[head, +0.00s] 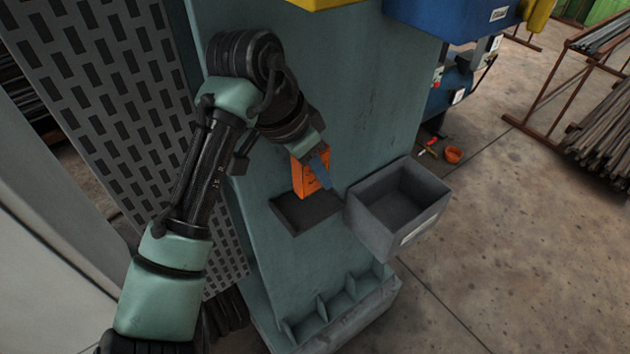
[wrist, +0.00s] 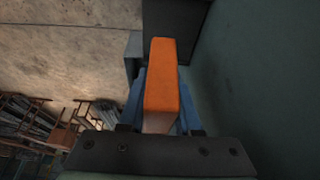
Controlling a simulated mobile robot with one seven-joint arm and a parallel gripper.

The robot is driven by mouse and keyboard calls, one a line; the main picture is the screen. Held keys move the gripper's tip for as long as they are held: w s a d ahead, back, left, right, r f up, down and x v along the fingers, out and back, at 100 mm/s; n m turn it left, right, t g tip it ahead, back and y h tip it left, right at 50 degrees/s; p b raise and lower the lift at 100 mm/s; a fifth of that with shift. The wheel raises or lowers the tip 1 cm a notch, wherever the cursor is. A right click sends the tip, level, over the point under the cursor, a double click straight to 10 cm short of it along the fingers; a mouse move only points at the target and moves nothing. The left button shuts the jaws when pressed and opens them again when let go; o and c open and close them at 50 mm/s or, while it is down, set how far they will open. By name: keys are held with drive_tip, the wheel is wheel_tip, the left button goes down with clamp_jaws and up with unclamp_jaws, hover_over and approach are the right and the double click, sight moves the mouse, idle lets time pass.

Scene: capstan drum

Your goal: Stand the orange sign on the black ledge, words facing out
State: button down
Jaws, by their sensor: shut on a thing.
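The orange sign (head: 306,178) is upright in my gripper (head: 318,165), just over the black ledge (head: 302,212) on the green machine face. Its lower end is at or close above the ledge; I cannot tell whether it touches. Faint dark marks show on its side toward the head camera, too small to read. In the wrist view the orange sign (wrist: 167,75) sits between the blue fingers of my gripper (wrist: 163,105), which are shut on it. Part of the sign is hidden behind a finger in the head view.
A grey open bin (head: 400,208) with a white label is fixed right beside the ledge. The green machine panel (head: 345,90) rises behind.

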sight(316, 186)
wheel_tip(316, 186, down, 4)
drive_tip(key=shift+r+p, duration=0.1)
drive_tip(key=shift+p, duration=0.4)
drive_tip(key=shift+w+a+f+p, duration=0.15)
drive_tip(key=shift+f+p, duration=0.15)
drive_tip(key=shift+f, duration=0.2)
drive_tip(key=shift+f, duration=0.1)
drive_tip(key=shift+f, duration=0.15)
drive_tip(key=c, duration=0.6)
unclamp_jaws()
